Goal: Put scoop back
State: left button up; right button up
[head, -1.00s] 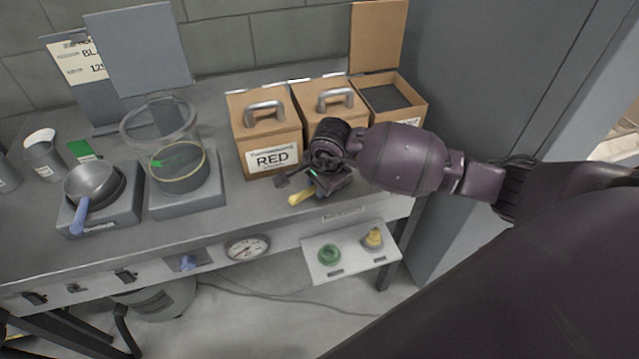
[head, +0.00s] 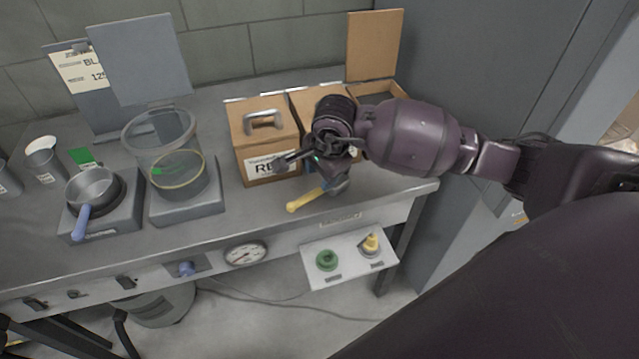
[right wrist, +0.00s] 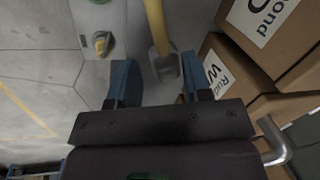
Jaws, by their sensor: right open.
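The scoop has a yellow handle (head: 307,199) and a grey head (head: 339,184). In the head view it lies at the bench's front edge, before the boxes. In the right wrist view its yellow handle (right wrist: 155,25) and grey head (right wrist: 165,65) show just beyond my fingers. My right gripper (head: 312,158) is open and empty, above and beside the scoop; its two blue-grey fingers (right wrist: 158,82) stand apart in the wrist view. The box labelled RED (head: 262,125), a middle box (head: 309,102) and an open-lidded box (head: 376,88) stand behind. My left gripper is not in view.
A glass vessel (head: 160,140) on a grey block and a small pan (head: 93,188) stand to the left. A small shelf with a green and a yellow knob (head: 349,258) sticks out below the bench front. A grey cabinet wall (head: 480,60) bounds the right.

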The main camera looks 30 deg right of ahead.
jog(key=v, duration=0.5)
jog(key=s+a+f+m+t+y, duration=0.1)
jog(key=s+a+m+y, duration=0.3)
jog(key=a+m+y, duration=0.35)
jog(key=s+a+m+t+y, duration=0.2)
jog(key=s+a+m+y, duration=0.3)
jog(key=a+m+y, duration=0.3)
jog(key=d+f+m+t+h, duration=0.4)
jog(key=d+m+t+h, duration=0.15)
jog(key=m, duration=0.75)
jog(key=d+f+m+t+h, duration=0.4)
jog(key=d+m+t+h, duration=0.15)
jog(key=m, duration=0.85)
jog(key=s+d+f+m+g+h, duration=0.4)
jog(key=s+f+m+g+h, duration=0.1)
jog(key=s+f+m, duration=0.6)
jog(key=shift+s+f+m, duration=0.4)
jog(key=shift+f+m, duration=0.15)
jog(key=shift+f, duration=0.1)
